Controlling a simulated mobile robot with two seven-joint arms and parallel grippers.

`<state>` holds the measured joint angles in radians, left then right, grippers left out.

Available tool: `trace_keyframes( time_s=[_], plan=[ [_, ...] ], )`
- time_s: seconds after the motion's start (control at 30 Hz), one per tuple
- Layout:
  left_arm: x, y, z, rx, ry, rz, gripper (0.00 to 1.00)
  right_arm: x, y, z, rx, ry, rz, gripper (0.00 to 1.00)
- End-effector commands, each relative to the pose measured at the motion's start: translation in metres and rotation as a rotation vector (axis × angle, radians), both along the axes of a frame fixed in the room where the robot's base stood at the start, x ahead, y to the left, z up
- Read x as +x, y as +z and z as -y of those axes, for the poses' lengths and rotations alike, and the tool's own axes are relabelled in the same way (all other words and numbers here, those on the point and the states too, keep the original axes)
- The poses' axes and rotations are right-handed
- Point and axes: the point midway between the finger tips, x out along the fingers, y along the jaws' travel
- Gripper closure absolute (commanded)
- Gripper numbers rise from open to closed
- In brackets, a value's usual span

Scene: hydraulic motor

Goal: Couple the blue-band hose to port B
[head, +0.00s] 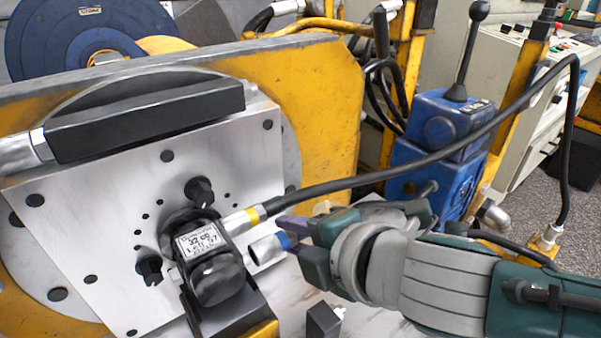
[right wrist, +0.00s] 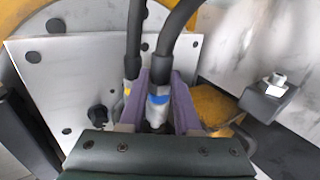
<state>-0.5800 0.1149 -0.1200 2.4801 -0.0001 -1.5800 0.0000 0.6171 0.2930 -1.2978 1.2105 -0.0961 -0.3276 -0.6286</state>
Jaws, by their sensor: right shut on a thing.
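The blue-band hose end (head: 268,248) is a silver fitting with a blue band, close to the right side of the dark motor (head: 218,275). My right gripper (head: 299,243) is shut on it just behind the collar. In the right wrist view the blue band (right wrist: 158,99) shows between the two purple fingers. The yellow-band hose (head: 254,215) sits at the motor's upper port, just above the blue-band fitting. Port B itself is hidden, and I cannot tell whether the fitting touches it. My left gripper is not in view.
The motor sits against a grey plate (head: 120,215) on a yellow frame (head: 325,95). A black block with a bolt (head: 323,320) stands below my right gripper. A blue valve unit with a lever (head: 440,150) stands behind. The yellow-band hose (right wrist: 129,88) runs close beside my fingers.

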Motion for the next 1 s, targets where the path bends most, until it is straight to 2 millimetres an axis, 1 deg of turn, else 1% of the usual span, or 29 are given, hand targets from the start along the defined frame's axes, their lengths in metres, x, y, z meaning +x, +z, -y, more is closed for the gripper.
trace_keyframes(
  time_s=[0.8,0.83,1.0],
  plan=[
    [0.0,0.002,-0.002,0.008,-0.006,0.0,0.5,-0.01,0.0,-0.013,0.001,0.002,-0.001,1.0],
    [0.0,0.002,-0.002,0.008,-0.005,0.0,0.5,-0.01,0.0,-0.012,0.0,0.001,0.0,0.65],
    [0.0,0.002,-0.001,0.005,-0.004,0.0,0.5,-0.009,0.0,-0.012,0.0,0.001,0.0,0.46]
  ],
)
